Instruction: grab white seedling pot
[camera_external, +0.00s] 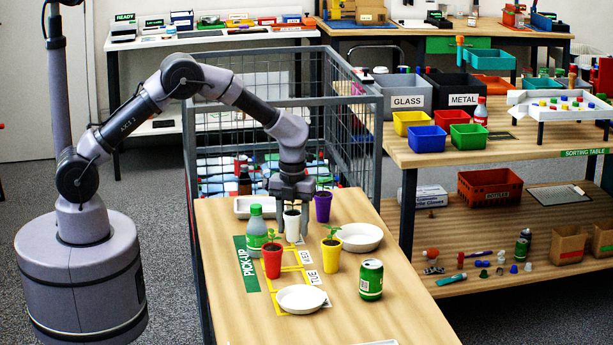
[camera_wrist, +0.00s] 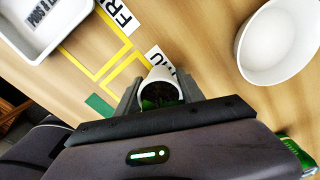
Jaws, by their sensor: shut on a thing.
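The white seedling pot (camera_external: 292,228) stands on the wooden table among the other pots, with a small green plant in dark soil. My gripper (camera_external: 291,212) points straight down over it, with its fingers on either side of the pot. In the wrist view my gripper (camera_wrist: 158,98) is shut on the white pot (camera_wrist: 161,76), whose rim and dark inside show between the fingers. The pot is upright. Whether its base touches the table cannot be told.
A red pot (camera_external: 272,263), yellow pot (camera_external: 331,254), purple pot (camera_external: 323,206) and green bottle (camera_external: 256,230) stand close around. A green can (camera_external: 371,279), white bowls (camera_external: 301,299) (camera_external: 358,237) and a white tray (camera_external: 256,207) are also on the table. A wire cage (camera_external: 375,150) stands behind.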

